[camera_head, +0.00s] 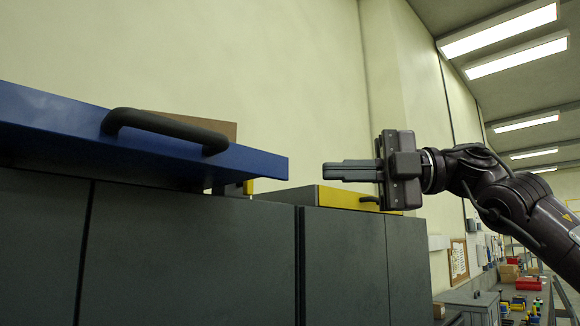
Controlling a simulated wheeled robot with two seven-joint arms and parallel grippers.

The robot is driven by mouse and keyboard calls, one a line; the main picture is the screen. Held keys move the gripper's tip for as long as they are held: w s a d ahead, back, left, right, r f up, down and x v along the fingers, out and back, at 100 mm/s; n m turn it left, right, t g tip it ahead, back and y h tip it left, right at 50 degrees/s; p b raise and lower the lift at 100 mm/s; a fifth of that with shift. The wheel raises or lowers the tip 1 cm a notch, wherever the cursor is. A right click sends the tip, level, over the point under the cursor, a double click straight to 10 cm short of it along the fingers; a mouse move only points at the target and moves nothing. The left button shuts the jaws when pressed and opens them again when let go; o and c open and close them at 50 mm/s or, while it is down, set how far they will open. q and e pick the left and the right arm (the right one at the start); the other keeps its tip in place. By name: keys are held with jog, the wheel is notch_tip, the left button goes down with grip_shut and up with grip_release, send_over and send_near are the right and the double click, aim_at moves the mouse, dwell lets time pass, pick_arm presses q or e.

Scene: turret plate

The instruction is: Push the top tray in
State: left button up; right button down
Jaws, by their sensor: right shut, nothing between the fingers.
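The blue top tray (70,140) juts out at the left above the grey cabinet, with a dark handle (165,128) on its front face. My right gripper (330,172) is shut and empty, with its fingers pointing left. In the picture it is just right of the tray's right corner, with a gap between them. The left gripper does not show.
The grey cabinet (200,255) fills the lower left. A yellow-fronted drawer (345,198) with a small dark handle lies behind, below my right gripper. A brown box (200,126) shows behind the tray. Shelves and a cluttered bench (515,300) stand far right.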

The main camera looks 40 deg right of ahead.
aim_at(260, 174)
jog(key=w+a+p, duration=0.1)
jog(key=w, duration=0.1)
jog(key=w+a+p, duration=0.1)
jog(key=w, duration=0.1)
jog(key=w+a+p, duration=0.1)
jog(key=w+a, duration=0.1)
jog(key=shift+w+r+p, duration=0.1)
jog(key=shift+r+p, duration=0.15)
jog(key=shift+p, duration=0.15)
jog(key=shift+w+d+f, duration=0.15)
jog(key=shift+w+d, duration=0.05)
jog(key=shift+w, duration=0.3)
jog(key=shift+a, duration=0.1)
jog(key=shift+s, duration=0.1)
